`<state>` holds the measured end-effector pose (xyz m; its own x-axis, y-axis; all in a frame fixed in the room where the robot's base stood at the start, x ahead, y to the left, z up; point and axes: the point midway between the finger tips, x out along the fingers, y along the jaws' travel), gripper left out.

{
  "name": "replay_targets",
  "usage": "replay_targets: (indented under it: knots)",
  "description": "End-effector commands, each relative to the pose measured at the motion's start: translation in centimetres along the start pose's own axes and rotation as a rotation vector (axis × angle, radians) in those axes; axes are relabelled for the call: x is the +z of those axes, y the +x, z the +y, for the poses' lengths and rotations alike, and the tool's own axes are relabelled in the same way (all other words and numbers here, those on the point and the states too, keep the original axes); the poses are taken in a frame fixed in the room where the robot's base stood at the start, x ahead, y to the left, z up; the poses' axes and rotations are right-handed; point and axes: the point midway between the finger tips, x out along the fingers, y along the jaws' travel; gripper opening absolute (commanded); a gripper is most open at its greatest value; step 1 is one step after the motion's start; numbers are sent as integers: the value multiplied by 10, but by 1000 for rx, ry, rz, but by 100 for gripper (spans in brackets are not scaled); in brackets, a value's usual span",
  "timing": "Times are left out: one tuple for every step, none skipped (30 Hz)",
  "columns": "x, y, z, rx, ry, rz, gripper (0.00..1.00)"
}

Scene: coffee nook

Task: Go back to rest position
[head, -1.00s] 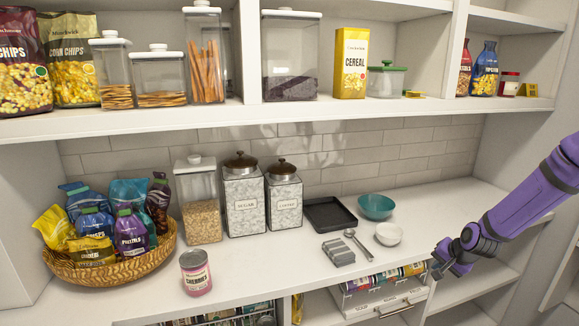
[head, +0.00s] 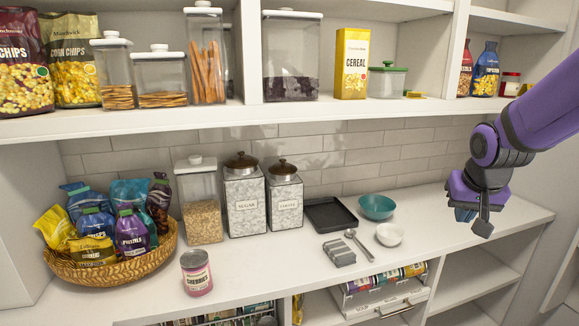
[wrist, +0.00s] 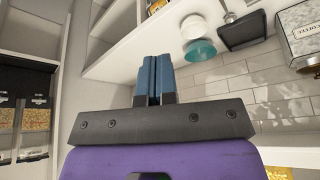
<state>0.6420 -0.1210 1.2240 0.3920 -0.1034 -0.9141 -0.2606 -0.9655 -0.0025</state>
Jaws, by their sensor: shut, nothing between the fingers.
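My gripper (head: 471,219) is at the right of the head view, in front of and above the right part of the counter. It points down, and my purple arm comes in from the right edge. In the wrist view its two blue fingers (wrist: 152,80) lie side by side, shut with nothing between them. The gripper stands apart from the counter (head: 440,217) and the things on it.
A teal bowl (head: 376,206), a white bowl (head: 389,235), a spoon (head: 362,245) and a black tray (head: 329,214) lie left of my gripper. A can (head: 196,273) and a snack basket (head: 115,272) stand further left. The counter's right end is clear.

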Motion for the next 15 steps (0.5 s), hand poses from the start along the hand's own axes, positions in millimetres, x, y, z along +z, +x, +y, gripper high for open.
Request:
replay_targets:
  knots:
    - [7,-17,-3,2,-17,11,0]
    - [12,-26,-4,3,-27,14,0]
    - [18,-37,-4,5,-39,16,0]
    - [23,-45,-5,5,-48,18,0]
    - [28,-53,-6,4,-58,20,0]
    - [36,-64,-6,4,-70,22,0]
    - [42,-72,-6,2,-79,24,0]
    - [48,-79,-6,0,-87,25,0]
    - [55,-89,-7,-4,-99,28,0]
    - [61,-96,-6,-7,-107,30,0]
    - [68,-103,-7,-11,-115,31,0]
    - [76,-112,-6,-17,-127,34,0]
    - [83,-118,-6,-22,-136,36,0]
    - [90,-124,-5,-27,-144,38,0]
    - [99,-132,-5,-35,-156,40,0]
